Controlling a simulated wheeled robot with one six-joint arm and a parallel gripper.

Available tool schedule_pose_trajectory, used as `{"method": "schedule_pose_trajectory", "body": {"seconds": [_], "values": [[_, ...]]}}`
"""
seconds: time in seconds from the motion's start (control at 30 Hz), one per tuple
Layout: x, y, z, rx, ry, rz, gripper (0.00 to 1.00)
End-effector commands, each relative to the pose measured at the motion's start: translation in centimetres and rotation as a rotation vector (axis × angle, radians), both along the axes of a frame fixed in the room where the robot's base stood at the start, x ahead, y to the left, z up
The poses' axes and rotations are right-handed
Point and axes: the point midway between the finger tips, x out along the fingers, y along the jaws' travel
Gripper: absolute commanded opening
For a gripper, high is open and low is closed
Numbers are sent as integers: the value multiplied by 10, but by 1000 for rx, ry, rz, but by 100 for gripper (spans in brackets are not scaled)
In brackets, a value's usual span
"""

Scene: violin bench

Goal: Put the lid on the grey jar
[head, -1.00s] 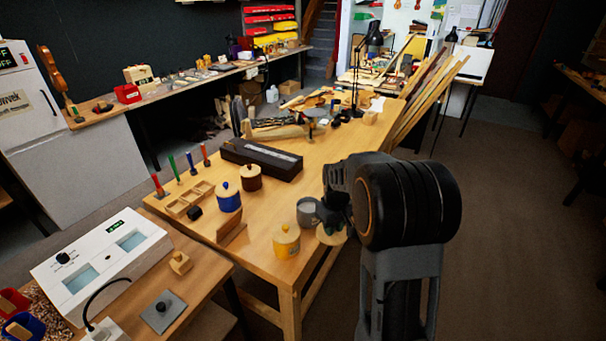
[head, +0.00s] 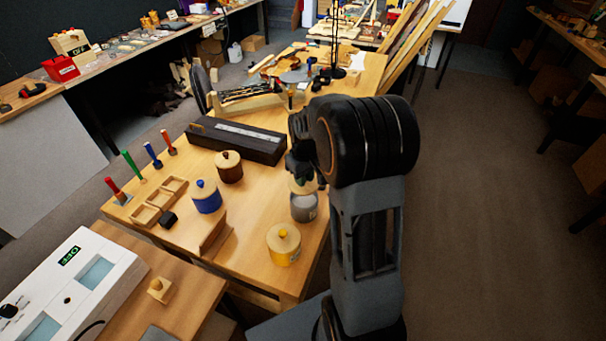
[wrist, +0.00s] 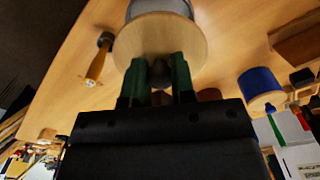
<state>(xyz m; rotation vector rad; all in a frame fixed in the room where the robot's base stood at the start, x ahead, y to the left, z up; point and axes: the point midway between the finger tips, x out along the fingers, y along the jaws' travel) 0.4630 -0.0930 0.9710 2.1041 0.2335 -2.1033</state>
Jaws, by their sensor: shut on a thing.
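The grey jar (head: 304,207) stands on the wooden bench near its right edge, between the yellow jar and my arm. My gripper (head: 300,172) is over it, pointing down. The round wooden lid (head: 303,186) is over the jar's mouth, partly hidden by my gripper. In the wrist view my gripper (wrist: 161,76) has its two green fingers shut on the dark knob of the lid (wrist: 150,38), and a grey strip of the jar (wrist: 160,8) shows beyond the lid. I cannot tell whether the lid touches the rim.
A yellow lidded jar (head: 284,246) stands in front of the grey jar. A blue jar (head: 206,198) and a brown jar (head: 229,167) stand to the left. A long dark case (head: 238,140) lies behind. The floor to the right of the bench is clear.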

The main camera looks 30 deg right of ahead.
Motion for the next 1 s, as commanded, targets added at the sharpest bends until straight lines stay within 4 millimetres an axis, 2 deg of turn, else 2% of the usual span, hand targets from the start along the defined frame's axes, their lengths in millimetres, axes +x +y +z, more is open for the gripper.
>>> {"method": "schedule_pose_trajectory", "body": {"seconds": [0.6, 1.0], "values": [[0, -1, -52, 0, 0, -3, 0], [0, -2, -57, 0, 0, -3, 0]]}}
